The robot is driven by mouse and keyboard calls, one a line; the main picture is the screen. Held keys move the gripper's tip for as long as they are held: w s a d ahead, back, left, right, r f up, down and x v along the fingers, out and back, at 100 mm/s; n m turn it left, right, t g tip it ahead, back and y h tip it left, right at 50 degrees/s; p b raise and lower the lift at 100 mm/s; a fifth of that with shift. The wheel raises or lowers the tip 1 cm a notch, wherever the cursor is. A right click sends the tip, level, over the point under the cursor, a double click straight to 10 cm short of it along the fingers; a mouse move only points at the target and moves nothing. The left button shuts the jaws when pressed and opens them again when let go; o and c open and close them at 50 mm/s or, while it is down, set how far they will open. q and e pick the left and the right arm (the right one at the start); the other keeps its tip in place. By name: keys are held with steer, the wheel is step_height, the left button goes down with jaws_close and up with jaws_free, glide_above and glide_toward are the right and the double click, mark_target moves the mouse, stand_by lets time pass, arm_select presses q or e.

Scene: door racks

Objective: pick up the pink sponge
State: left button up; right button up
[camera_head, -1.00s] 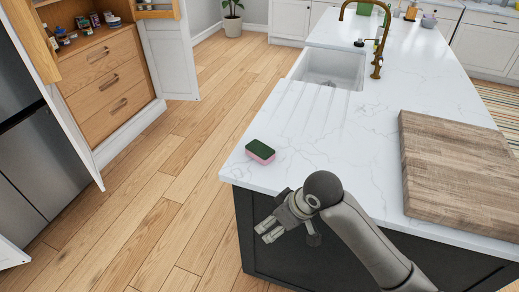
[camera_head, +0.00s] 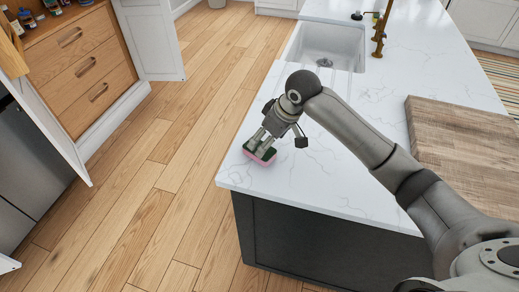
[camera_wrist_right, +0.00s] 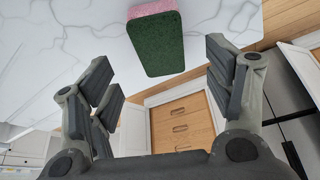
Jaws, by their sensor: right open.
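The pink sponge (camera_head: 262,158) has a dark green scouring top and lies on the white marble counter near its left front corner. My right gripper (camera_head: 260,144) is directly above it, pointing down, and partly covers it in the head view. In the right wrist view the sponge (camera_wrist_right: 156,42) shows its green face and a pink edge, at the top centre. The fingers of the right gripper (camera_wrist_right: 160,85) are spread wide on either side, with the sponge ahead between them. No finger is seen closed on it. My left gripper is not in view.
A wooden cutting board (camera_head: 465,155) lies on the right of the counter. A sink (camera_head: 326,46) with a brass faucet (camera_head: 379,38) is at the back. Open cabinet doors and wooden drawers (camera_head: 88,68) stand left across the floor. The counter around the sponge is clear.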

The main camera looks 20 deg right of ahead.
steer(key=p+x, duration=0.1)
steer(key=x, duration=0.3)
steer(key=shift+w+a+f+p, duration=0.1)
steer(key=shift+w+f+p, duration=0.1)
steer(key=shift+f+p, duration=0.1)
steer(key=shift+w+a+f, duration=0.1)
steer(key=shift+f, duration=0.35)
steer(key=shift+w, duration=0.1)
steer(key=shift+f+p, duration=0.25)
steer(key=shift+p, duration=0.1)
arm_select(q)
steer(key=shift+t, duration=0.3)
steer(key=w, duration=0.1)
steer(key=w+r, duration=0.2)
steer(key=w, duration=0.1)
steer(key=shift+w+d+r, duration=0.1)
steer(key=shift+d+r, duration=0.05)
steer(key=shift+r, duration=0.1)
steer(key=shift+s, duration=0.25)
arm_select(e)
steer(key=c, duration=0.8)
